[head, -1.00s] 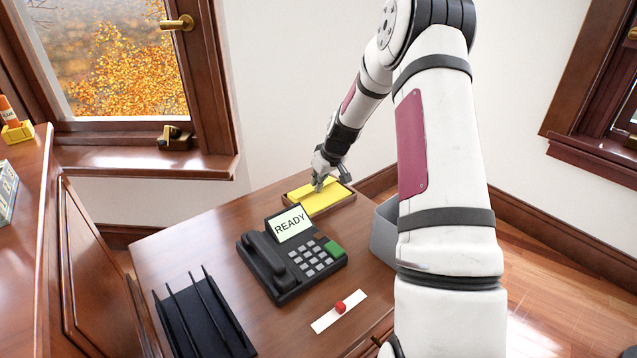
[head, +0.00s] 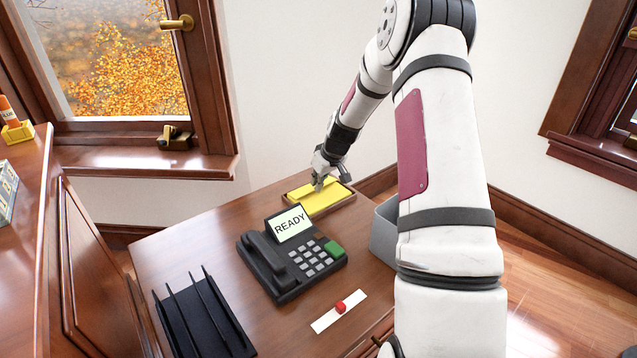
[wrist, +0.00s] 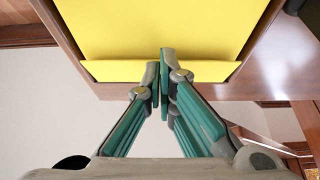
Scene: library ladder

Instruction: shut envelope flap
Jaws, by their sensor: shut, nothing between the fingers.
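The yellow envelope (head: 325,199) lies in a shallow wooden tray at the back of the desk. In the wrist view the envelope (wrist: 155,28) fills the top, with a narrow yellow strip, which looks like the flap (wrist: 115,70), along its near edge. My gripper (head: 318,187) is over the envelope. In the wrist view my gripper (wrist: 165,57) is shut and empty, its fingertips overlapping the strip and the envelope just beyond it. I cannot tell whether they touch the paper or how flat the flap lies. The fingers hide part of the strip.
The tray's rim (head: 336,206) surrounds the envelope. A black desk phone (head: 290,255) reading READY stands in front of it. A grey bin (head: 384,235) is beside the desk at right. A black rack (head: 203,318) and a white strip with a red knob (head: 338,311) are nearer.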

